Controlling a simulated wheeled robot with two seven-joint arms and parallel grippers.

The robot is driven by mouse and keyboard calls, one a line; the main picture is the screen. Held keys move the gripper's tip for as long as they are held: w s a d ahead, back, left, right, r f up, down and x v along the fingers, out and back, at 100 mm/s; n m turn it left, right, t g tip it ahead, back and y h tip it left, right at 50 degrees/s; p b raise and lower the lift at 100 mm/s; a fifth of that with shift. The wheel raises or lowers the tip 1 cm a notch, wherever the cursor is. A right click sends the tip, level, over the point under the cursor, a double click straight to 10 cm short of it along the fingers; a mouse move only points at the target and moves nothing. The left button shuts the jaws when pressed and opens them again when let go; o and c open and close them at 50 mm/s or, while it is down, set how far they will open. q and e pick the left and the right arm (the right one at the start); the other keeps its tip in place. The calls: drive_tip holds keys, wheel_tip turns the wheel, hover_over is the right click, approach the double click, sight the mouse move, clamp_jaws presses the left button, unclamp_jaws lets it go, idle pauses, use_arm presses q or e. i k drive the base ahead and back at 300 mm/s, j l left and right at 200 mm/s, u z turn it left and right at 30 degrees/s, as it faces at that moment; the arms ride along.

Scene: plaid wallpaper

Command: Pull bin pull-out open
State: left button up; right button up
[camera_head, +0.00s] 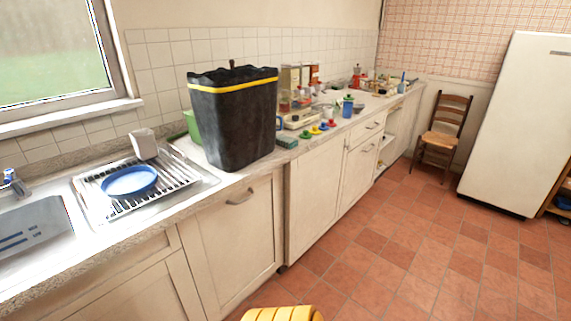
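A cream cabinet front (232,245) with a curved metal handle (240,197) near its top is below the counter, left of centre. It looks like the bin pull-out, though nothing inside shows to confirm this. It appears shut, roughly in line with the fronts beside it. A black bin-like container with a yellow band (233,120) stands on the counter above it. Neither of my grippers is in view, and nothing is seen touching the handle.
A sink (35,235) and a drying rack with a blue bowl (130,181) are at left. More cabinets (315,200) run right, towards a chair (445,130) and fridge (515,125). The tiled floor (410,250) is mostly clear. A yellow ribbed shape (283,314) shows at the bottom edge.

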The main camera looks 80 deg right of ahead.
sight(230, 245)
drive_tip(key=z, duration=2.25)
